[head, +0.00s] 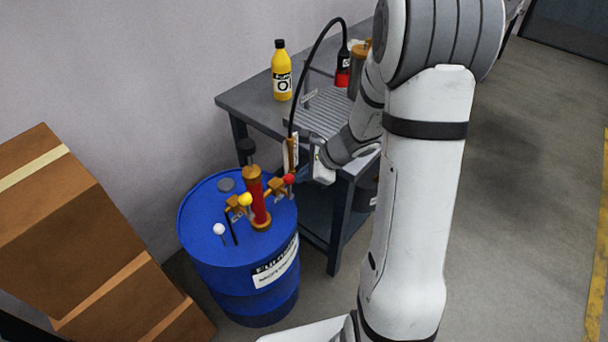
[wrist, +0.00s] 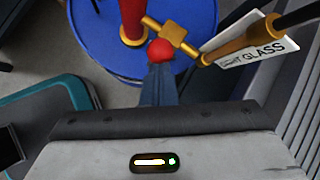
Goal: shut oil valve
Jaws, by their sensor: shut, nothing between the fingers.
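A red pump (head: 257,197) with brass fittings stands on a blue drum (head: 228,272). A brass valve with a red ball knob (head: 289,178) is on the pump's right side, and one with a yellow knob (head: 245,199) is on its left. I cannot read which one is the oil valve. My gripper (head: 302,175) is shut and empty, right at the red knob. In the wrist view the shut fingertips (wrist: 158,70) point at the red knob (wrist: 160,50) and overlap its lower edge. I cannot tell whether they touch it.
A white knob (head: 218,229) stands on the drum's left front. A tag reading "sight glass" (wrist: 252,45) is beside the brass outlet and black hose. A grey workbench (head: 258,105) behind holds a yellow oil bottle (head: 282,75). Cardboard boxes (head: 75,220) lean at left. Floor at right is clear.

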